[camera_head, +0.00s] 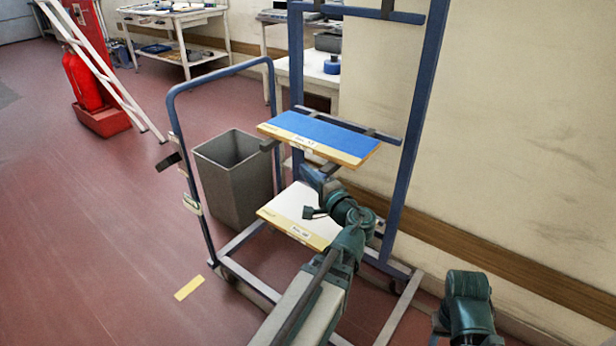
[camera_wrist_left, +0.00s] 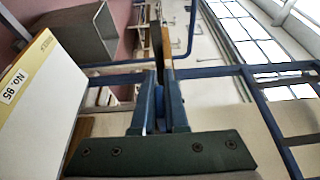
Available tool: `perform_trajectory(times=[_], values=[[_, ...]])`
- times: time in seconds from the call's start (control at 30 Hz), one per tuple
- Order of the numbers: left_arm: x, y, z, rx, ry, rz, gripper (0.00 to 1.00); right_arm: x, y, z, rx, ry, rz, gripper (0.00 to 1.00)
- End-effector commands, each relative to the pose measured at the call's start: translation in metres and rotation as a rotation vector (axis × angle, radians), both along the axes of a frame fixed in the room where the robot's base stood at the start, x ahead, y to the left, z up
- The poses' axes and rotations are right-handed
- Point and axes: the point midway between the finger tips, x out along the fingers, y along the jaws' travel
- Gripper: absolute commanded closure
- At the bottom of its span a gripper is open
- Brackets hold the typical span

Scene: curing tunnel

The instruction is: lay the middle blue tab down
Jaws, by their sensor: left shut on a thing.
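The blue tab (camera_head: 318,132) is a flat board with a blue top and a bare, labelled front strip. In the left wrist view the gripper (camera_wrist_left: 160,95) reaches forward and the board (camera_wrist_left: 166,45) shows nearly edge-on, partly hidden by the fingers. My right gripper is out of view.
The rack's blue upright (camera_head: 408,130) stands at the right by the wall. A white board (camera_head: 287,210) lies below, also in the left wrist view (camera_wrist_left: 42,95). A grey bin (camera_head: 235,180) stands behind the rack's left post. The floor at left is open.

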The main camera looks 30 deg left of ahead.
Motion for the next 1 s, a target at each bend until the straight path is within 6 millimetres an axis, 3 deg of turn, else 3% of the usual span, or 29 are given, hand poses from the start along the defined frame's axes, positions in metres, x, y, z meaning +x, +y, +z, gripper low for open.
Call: perform_trajectory(times=[0.5, 0.53, 0.67, 1.0], values=[[-0.0013, -0.0001, -0.0011, -0.005, -0.016, 0.002, 1.0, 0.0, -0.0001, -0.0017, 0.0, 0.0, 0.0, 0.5], [-0.0013, -0.0001, -0.0011, -0.005, -0.016, 0.002, 0.84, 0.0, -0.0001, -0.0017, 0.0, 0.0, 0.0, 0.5], [-0.001, 0.0, -0.0009, -0.003, -0.015, 0.001, 0.6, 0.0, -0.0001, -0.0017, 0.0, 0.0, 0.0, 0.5], [-0.0008, 0.0, -0.0004, -0.002, -0.015, 0.001, 0.59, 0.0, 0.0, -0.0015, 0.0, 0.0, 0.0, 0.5]])
